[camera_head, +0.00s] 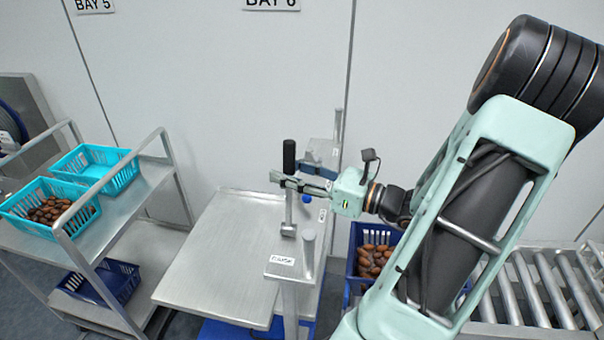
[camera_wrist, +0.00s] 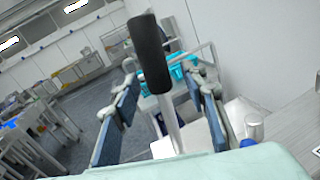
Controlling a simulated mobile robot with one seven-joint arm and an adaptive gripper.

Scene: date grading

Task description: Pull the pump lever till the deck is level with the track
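The pump lever (camera_head: 289,158) has a black grip on a thin metal stem and stands near upright beside the deck. In the wrist view the lever (camera_wrist: 151,55) stands between the two finger pads. My gripper (camera_head: 280,181) is at the lever just below the black grip. The gripper (camera_wrist: 163,108) is open, with visible gaps to the lever on both sides. The flat metal deck (camera_head: 213,270) lies left of the lever. The roller track (camera_head: 540,292) is at the right, partly hidden behind my arm. I cannot tell their height difference.
A metal cart (camera_head: 142,186) at the left holds an empty turquoise crate (camera_head: 128,172) and a turquoise crate of dates (camera_head: 75,228). A labelled metal post (camera_head: 308,256) stands close below my gripper. A dark blue crate of dates (camera_head: 352,268) is behind my arm. The wall is close behind.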

